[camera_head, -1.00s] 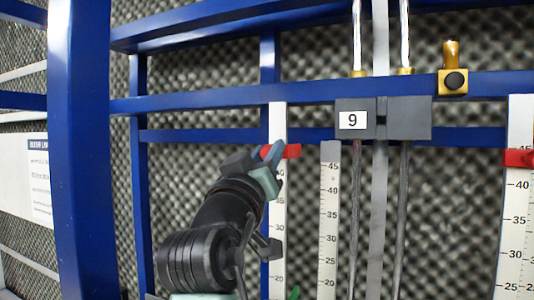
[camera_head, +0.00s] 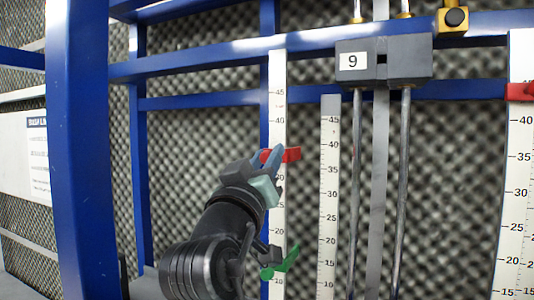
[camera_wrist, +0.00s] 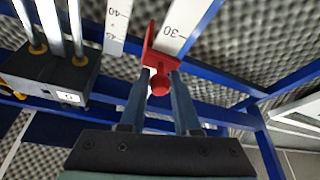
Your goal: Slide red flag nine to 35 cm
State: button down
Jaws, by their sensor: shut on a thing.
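The red flag (camera_head: 290,154) sits on the white scale (camera_head: 277,70) left of the block marked 9 (camera_head: 405,62). In the head view it is below the 40 mark and above the 30 mark, close to where 35 falls; the 35 label is hidden. My gripper (camera_head: 272,162) is at the flag. In the wrist view the fingers are shut on the flag's round red knob (camera_wrist: 160,86), and the flag plate (camera_wrist: 158,50) lies across the scale near its 30 label (camera_wrist: 182,18).
A green flag (camera_head: 281,262) is lower on the same scale, close to my wrist. A shorter scale (camera_head: 330,180) and vertical rods stand to the right. Another red flag (camera_head: 520,92) is on the far-right scale. Blue beams (camera_head: 200,68) frame the area, with foam walls behind.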

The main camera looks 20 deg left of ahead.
jog(key=c, duration=0.6)
grip_release()
jog(key=shift+s+f, duration=0.35)
jog(key=shift+s, duration=0.1)
jog(key=b+v, duration=0.6)
jog(key=v, duration=0.6)
jog(key=shift+r, duration=0.15)
jog(key=s+d+r+m+t, duration=0.1)
jog(key=s+d, duration=0.2)
jog(key=d, duration=0.3)
jog(key=s+d+r+m+t+h, duration=0.1)
jog(key=s+d+m+t, duration=0.1)
jog(key=d, duration=0.4)
jog(key=s+d+r+m+t+h, duration=0.1)
jog(key=s+d+m+t, duration=0.1)
jog(key=s+d, duration=0.2)
jog(key=shift+d, duration=0.9)
